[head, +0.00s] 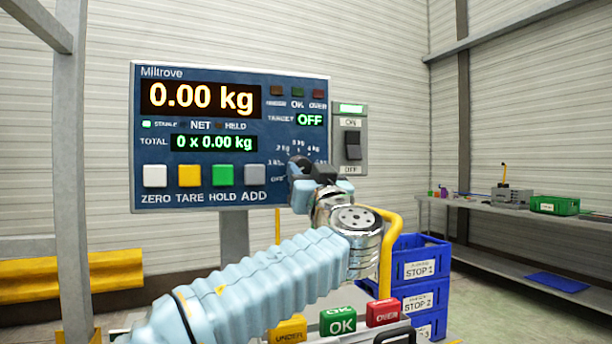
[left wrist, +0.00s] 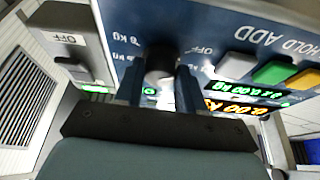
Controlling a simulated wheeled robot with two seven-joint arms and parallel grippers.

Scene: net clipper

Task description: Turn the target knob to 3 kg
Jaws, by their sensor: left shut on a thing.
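The target knob (left wrist: 160,62) is a dark round knob on the blue front of the scale panel (head: 262,205). My left gripper (head: 302,172) is at the panel's lower right and hides most of the knob in the head view. In the left wrist view its two fingers (left wrist: 160,84) are shut on the knob, one on each side. Dial marks around it include OFF, 2 kg and 3 kg, partly covered. The target display (head: 311,119) reads OFF. The main display (head: 201,99) reads 0.00 kg. The knob's pointer is hidden. My right gripper is not in view.
A grey switch box (head: 350,140) with ON and OFF marks stands just right of the panel. Below are OK (head: 338,321) and OVER (head: 382,312) blocks. Blue crates (head: 420,270) stand at right.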

